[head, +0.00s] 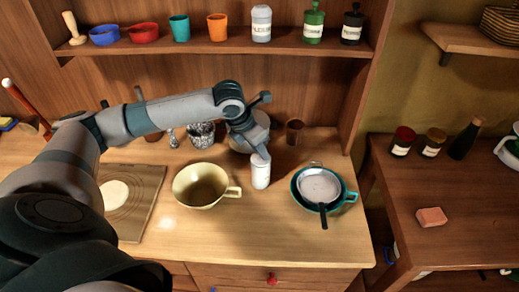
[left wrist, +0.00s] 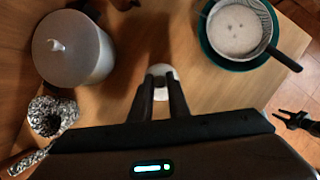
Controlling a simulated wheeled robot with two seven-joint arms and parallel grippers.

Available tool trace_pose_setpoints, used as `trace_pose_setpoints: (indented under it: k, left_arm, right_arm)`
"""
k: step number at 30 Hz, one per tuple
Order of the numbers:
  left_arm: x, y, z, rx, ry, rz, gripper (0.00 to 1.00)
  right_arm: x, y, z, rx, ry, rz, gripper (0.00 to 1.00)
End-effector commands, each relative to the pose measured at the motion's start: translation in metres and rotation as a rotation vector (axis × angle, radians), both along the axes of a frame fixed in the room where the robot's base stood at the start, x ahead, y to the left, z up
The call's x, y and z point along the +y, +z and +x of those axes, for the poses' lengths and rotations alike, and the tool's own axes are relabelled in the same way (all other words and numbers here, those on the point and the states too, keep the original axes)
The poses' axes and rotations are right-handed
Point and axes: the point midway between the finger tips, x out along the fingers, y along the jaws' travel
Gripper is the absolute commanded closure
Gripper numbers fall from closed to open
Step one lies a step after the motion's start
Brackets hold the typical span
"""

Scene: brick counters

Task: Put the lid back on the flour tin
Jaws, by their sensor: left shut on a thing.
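My left gripper (head: 259,157) reaches down over the counter and is shut on the top of a small white cylinder (head: 261,174), which looks upright. Its white round top (left wrist: 162,71) shows between the fingertips in the left wrist view. A grey lidded pot with a knob (left wrist: 85,62) stands beside it; in the head view my arm partly hides it. Three lidded jars stand on the shelf: a pale grey one (head: 261,24), a green one and a black one. Their labels are too small to read surely. My right gripper (left wrist: 277,117) shows dark at the right edge, fingers apart, holding nothing.
A cream pot (head: 194,201) stands left of the white cylinder. A teal pan (head: 346,196) with a sieve (head: 318,187) on it stands right. The front counter is clear.

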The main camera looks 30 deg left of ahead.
Motion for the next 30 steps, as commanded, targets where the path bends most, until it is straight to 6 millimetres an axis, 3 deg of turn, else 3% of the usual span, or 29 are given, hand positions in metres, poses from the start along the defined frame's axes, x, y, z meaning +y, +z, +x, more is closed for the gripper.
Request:
trace_pose_setpoints:
  k: [30]
  left_arm:
    - [0.0001,0.0001,-0.0001,0.0,0.0,0.0,1.0]
  right_arm:
    - [0.0011,0.0095,-0.0002,0.0,0.0,0.001,0.69]
